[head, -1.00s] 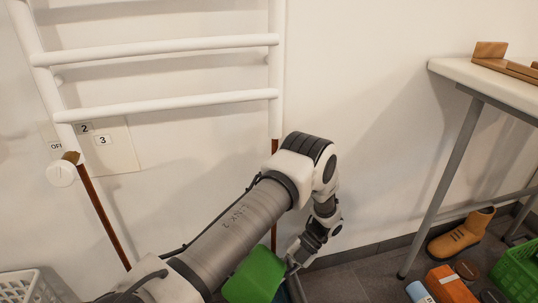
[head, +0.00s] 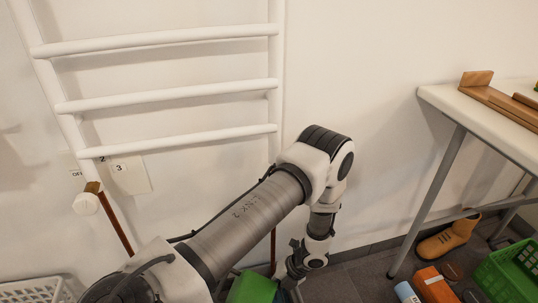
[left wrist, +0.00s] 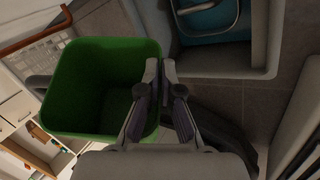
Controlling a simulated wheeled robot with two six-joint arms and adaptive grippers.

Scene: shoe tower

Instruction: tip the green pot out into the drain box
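The green pot (left wrist: 62,75) shows at the left of the left wrist view, its open mouth towards the camera and its inside dark. In the head view only its upper part (head: 252,289) shows, cut off by the bottom edge. My left gripper (left wrist: 160,66) is closed on the pot's rim wall, one finger inside and one outside. A grey box (left wrist: 271,35) with a blue inside lies to the right of the pot in the left wrist view; I cannot tell for sure that it is the drain box. My right gripper is not in view.
A white rail (head: 175,94) is fixed on the wall, with a brown post below it. A table (head: 455,100) stands at the right. Under it are a brown shoe (head: 447,240), an orange box (head: 435,284) and a green crate (head: 512,272). A white basket (head: 32,291) is at lower left.

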